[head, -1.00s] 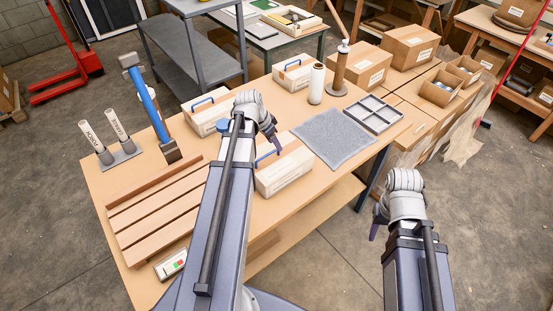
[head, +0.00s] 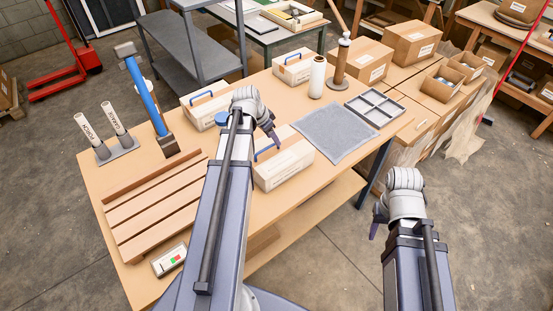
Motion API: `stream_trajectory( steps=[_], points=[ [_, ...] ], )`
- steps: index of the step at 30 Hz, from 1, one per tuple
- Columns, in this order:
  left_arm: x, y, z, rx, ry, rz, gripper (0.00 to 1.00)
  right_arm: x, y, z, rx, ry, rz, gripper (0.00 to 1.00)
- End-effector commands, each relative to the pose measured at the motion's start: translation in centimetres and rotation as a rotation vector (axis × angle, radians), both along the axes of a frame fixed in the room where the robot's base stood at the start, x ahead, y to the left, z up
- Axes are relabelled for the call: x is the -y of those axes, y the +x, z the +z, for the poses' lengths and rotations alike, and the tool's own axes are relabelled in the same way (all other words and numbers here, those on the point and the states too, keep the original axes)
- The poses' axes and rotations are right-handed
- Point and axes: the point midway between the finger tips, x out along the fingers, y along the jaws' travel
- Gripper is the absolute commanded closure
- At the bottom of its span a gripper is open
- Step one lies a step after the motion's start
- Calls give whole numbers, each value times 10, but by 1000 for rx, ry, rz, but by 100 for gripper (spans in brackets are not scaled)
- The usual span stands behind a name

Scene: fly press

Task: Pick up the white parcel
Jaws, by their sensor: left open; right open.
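Three pale, whitish boxes with blue handles and printed labels lie on the bench. The nearest box (head: 284,169) is just below my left gripper, the second box (head: 203,111) is left of my forearm, and the third box (head: 293,70) is at the back. I cannot tell which is the white parcel. My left gripper (head: 272,137) is open and empty, near the nearest box's far edge; part of that box is hidden by my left arm. I cannot tell whether they touch. My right gripper (head: 377,224) is open and empty, off the bench's right front edge.
The bench (head: 310,205) also holds slatted boards (head: 155,208), a control box (head: 169,259), a blue-levered post (head: 146,95), labelled tubes (head: 103,135), a grey mat (head: 335,139), a divided tray (head: 375,107) and a white roll (head: 317,77). Brown cartons (head: 411,43) stand at right.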

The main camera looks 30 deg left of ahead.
Motion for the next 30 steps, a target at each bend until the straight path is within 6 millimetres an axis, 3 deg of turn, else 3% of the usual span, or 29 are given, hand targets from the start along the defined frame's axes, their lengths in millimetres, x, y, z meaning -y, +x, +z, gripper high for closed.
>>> stream_trajectory(
  steps=[1, 8, 17, 30],
  points=[
    [2, 2, -11, 0, 1, -2, 52, 0, 0, -11, 0, 0, 0, 50],
    [9, 11, -38, 0, 0, -1, 52, 0, 0, -38, 0, 0, -1, 50],
    [10, 13, -39, 0, 0, 0, 52, 0, 0, -39, 0, 0, -1, 50],
    [10, 13, -39, 0, 0, 0, 99, 0, 0, -39, 0, 0, -1, 50]
  ],
)
